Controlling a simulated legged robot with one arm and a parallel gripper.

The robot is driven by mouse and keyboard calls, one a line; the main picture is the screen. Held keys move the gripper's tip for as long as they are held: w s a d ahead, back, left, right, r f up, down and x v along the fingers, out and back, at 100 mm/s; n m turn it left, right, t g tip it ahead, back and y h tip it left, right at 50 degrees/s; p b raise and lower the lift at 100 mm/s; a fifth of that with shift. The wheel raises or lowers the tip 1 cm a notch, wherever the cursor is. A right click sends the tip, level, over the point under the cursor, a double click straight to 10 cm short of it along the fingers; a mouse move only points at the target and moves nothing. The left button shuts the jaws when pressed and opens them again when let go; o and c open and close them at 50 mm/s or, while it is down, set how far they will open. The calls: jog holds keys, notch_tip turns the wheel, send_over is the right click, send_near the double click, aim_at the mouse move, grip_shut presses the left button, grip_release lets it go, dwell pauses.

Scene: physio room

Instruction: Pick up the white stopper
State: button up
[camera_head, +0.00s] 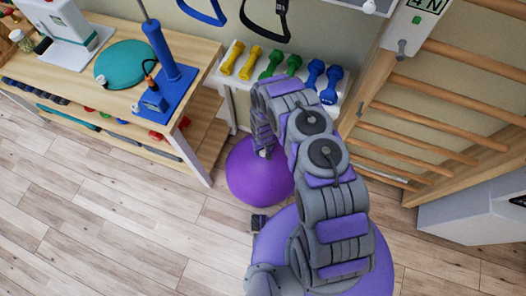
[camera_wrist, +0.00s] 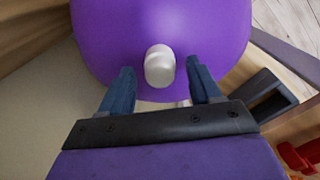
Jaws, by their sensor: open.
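The white stopper (camera_wrist: 159,66) shows in the wrist view as a short, rounded peg against the side of a purple ball (camera_wrist: 110,35). In the head view this purple ball (camera_head: 250,178) rests on the floor beside the wooden table; my arm covers part of it and I cannot make out the stopper there. My gripper (camera_wrist: 160,84) is open in the wrist view. One blue finger is on each side of the stopper, with clear gaps, and the stopper lies level with the fingertips or just beyond them. I cannot tell the exact depth.
A wooden table (camera_head: 198,54) with a blue pump (camera_head: 165,65) and teal disc (camera_head: 127,64) stands at the left. A rack of dumbbells (camera_head: 240,61) is behind my arm. Wooden wall bars (camera_head: 440,105) stand at the right. The floor (camera_head: 110,225) at the front left is clear.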

aim_at(263, 152)
jog(key=shift+c, duration=0.2)
jog(key=c, duration=1)
jog(key=shift+c, duration=0.2)
jog(key=shift+r, duration=0.1)
jog(key=shift+r, duration=0.4)
jog(key=r+p, duration=0.1)
jog(key=s+r, duration=0.1)
jog(key=r, duration=0.1)
jog(key=shift+p, duration=0.4)
jog(key=s+d+r+p, duration=0.1)
jog(key=s+d+p, duration=0.1)
jog(key=s, duration=1.2)
jog(key=shift+s+d+p, duration=0.4)
jog(key=shift+s+a, duration=0.1)
